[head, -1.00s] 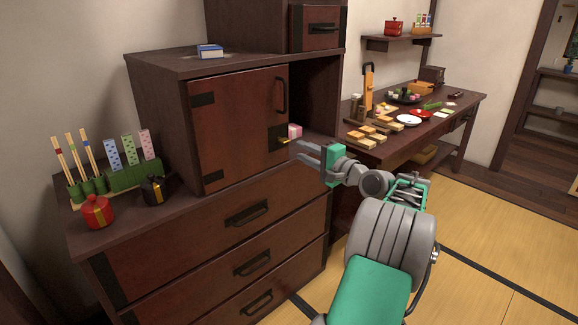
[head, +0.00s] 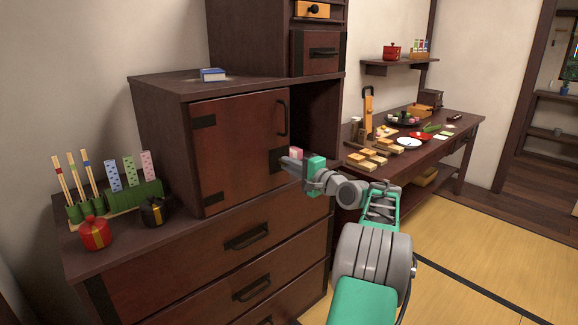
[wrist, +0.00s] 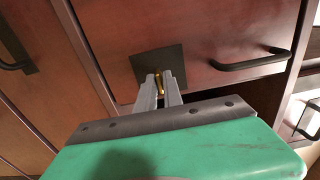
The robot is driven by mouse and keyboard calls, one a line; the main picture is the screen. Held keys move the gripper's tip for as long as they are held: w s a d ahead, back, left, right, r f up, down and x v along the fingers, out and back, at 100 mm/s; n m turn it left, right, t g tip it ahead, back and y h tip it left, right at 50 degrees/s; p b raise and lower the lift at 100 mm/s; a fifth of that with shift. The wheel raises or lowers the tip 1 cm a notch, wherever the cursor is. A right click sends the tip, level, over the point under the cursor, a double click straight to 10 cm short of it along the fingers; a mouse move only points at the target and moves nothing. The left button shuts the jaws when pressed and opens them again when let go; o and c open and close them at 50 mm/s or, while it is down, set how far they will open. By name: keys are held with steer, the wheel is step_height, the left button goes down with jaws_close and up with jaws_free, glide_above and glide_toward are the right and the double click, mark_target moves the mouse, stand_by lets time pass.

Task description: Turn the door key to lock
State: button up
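The brass door key (wrist: 157,82) sits at a dark square lock plate (wrist: 150,64) on the reddish-brown cabinet door (head: 238,140). The door is closed. My gripper (wrist: 159,80) is at the plate, with one finger on each side of the key. The fingers are close together and look shut on it. In the head view my gripper (head: 291,162) reaches the plate (head: 277,160) at the door's right edge and hides the key. The key's far end is hidden in the plate.
A black door handle (head: 282,118) is above the lock. A pink-and-white block (head: 295,153) is just behind my gripper by the open niche. Drawers with black handles (head: 247,237) lie below. A food-laden table (head: 458,137) stands to the right.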

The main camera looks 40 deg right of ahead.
jaws_close()
steer(key=shift+n, duration=0.3)
steer(key=shift+f+n+b, duration=0.1)
steer(key=shift+n+b, duration=4.9)
steer(key=shift+n, duration=3.6)
steer(key=shift+o, duration=2.1)
jaws_free()
